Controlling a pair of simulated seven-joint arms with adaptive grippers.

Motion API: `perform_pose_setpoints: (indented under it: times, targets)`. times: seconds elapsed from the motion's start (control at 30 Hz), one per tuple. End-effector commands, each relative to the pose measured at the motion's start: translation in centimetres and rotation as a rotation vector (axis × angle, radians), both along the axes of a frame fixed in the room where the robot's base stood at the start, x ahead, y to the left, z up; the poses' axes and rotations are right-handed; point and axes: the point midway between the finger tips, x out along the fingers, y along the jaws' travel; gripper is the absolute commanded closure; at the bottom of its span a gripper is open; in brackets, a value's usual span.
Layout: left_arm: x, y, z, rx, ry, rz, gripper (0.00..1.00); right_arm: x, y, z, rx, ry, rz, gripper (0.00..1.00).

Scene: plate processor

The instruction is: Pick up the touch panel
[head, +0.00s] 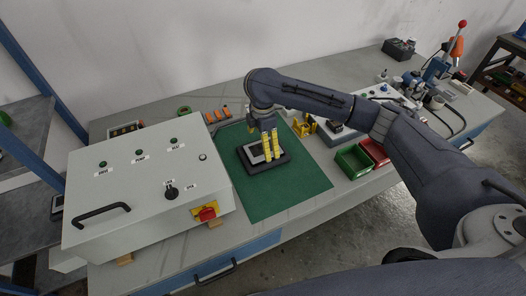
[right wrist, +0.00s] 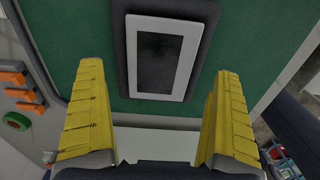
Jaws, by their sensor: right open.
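The touch panel (head: 255,154) lies on a dark base on the green mat (head: 290,194), in the middle of the head view. In the right wrist view the touch panel (right wrist: 163,58) shows a light frame around a dark screen. My right gripper (head: 272,148) is over the panel, and its yellow fingers hide part of it. In the right wrist view my right gripper (right wrist: 158,110) is open, with its fingers wide apart and nothing between the tips. The panel appears ahead of the fingertips, between their lines. I cannot tell the exact height gap. My left gripper is not in view.
A grey control box (head: 140,185) with a red switch stands left of the mat. Green (head: 353,161) and red (head: 376,152) bins sit to the right. Orange-handled tools (head: 216,115) lie behind the mat. The front part of the mat is clear.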

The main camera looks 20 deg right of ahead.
Motion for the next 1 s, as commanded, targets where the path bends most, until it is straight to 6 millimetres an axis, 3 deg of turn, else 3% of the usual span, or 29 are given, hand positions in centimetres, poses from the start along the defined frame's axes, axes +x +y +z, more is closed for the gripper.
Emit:
perform_pose_setpoints:
  times: [0.3,0.7,1.0]
  targets:
    - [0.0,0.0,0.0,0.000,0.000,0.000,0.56,0.0,0.0,-3.2,0.002,0.002,0.000,0.00]
    - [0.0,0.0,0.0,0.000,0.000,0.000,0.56,0.0,-0.1,-3.8,0.001,0.000,0.002,0.00]
    - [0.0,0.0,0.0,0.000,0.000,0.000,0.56,0.0,-0.1,-3.9,0.001,0.001,0.001,0.33]
